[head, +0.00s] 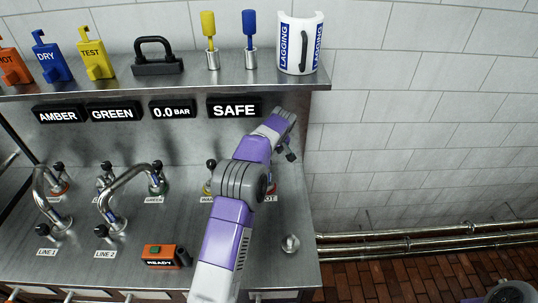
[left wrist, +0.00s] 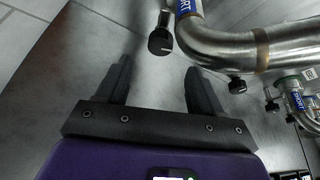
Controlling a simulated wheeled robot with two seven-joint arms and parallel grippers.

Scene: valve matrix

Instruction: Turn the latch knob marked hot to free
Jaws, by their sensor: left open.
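The hot label (head: 271,198) shows only its last letters beside my left arm, with a bit of red fitting (head: 272,188) above it. My arm hides most of that station, so I cannot tell how its latch knob is set. My left gripper (head: 291,154) is at the right end of the bench, above and behind the hot label. In the left wrist view the left gripper (left wrist: 157,70) is open with nothing between its fingers. A black knob (left wrist: 160,42) on a steel stem is just beyond the fingertips, beside a thick steel pipe (left wrist: 225,45). My right gripper is not in view.
Other stations with curved pipes (head: 130,185) stand on the left of the bench. An orange ready box (head: 160,256) and a round steel knob (head: 290,243) are near the front.

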